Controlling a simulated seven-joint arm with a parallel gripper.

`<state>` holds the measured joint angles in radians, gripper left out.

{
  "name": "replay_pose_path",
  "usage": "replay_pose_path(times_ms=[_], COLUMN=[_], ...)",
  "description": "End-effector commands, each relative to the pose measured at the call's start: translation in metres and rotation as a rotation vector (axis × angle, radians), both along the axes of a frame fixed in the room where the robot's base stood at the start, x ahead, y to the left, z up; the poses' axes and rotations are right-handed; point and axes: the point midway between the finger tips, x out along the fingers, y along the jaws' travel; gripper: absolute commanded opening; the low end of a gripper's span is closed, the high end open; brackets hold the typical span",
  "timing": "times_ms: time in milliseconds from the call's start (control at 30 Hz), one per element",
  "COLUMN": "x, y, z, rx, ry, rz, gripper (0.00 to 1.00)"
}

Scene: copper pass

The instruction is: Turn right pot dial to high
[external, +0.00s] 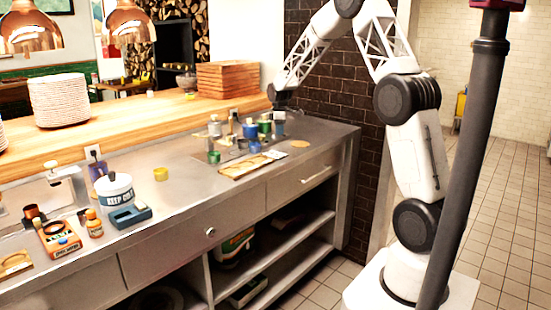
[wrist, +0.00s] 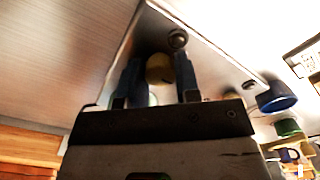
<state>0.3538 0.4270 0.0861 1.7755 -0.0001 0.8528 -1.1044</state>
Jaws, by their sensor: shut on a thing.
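My gripper (wrist: 158,72) shows in the wrist view with two blue fingers, one on each side of a tan round piece (wrist: 160,68). It is shut on this piece; I cannot tell whether it is a pot dial. The piece sits in front of a grey metal panel (wrist: 207,65). A dark round knob (wrist: 177,40) is on the panel just beyond the fingertips. In the external view my gripper (external: 279,108) is low over the far right end of the counter, near a blue-grey item (external: 279,117). The fingertips are too small to make out there.
A green pot (external: 265,127) and a blue pot (external: 250,131) stand close by among several small containers. A blue round item (wrist: 276,98) shows at right in the wrist view. A flat wooden-edged tray (external: 250,164) lies in front. A brick wall (external: 325,110) is behind.

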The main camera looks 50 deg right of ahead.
Motion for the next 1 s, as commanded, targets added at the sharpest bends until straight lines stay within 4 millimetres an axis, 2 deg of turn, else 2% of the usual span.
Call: replay_pose_path(times_ms=[367,1000], x=[-0.0005,-0.0005], y=[-0.0001,-0.0003], z=[0.0005,0.0007], rx=[0.000,0.000], ry=[0.000,0.000], rz=[-0.208,-0.806], gripper=[0.07,0.07])
